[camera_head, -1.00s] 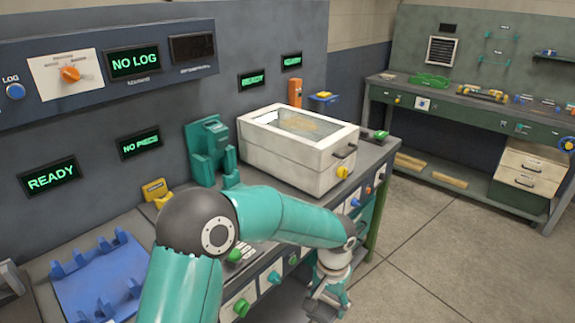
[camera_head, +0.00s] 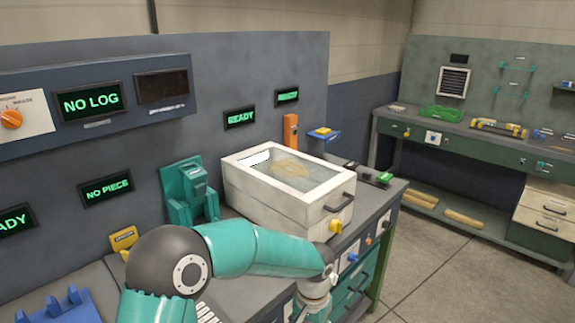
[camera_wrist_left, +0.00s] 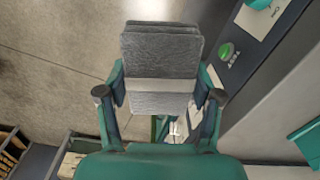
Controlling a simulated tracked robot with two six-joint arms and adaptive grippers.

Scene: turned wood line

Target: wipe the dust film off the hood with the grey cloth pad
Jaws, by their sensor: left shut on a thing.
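The hood (camera_head: 262,205) is a cream box with a clear window on top, standing on the bench. A pale brownish patch (camera_head: 287,165) shows at the window; I cannot tell whether it is dust on the pane or something beneath. In the left wrist view my left gripper (camera_wrist_left: 161,95) is shut on the grey cloth pad (camera_wrist_left: 160,52), which sticks out beyond the fingers. In the head view the left arm's wrist is low in front of the hood, and the gripper is mostly cut off by the bottom edge. My right gripper is in neither view.
A teal fixture (camera_head: 188,192) stands left of the hood. An orange post (camera_head: 291,132) and a blue-and-yellow block (camera_head: 323,134) are behind it. A dark handle (camera_head: 341,203) and yellow knob (camera_head: 336,226) project from its front. Floor is clear right of the bench.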

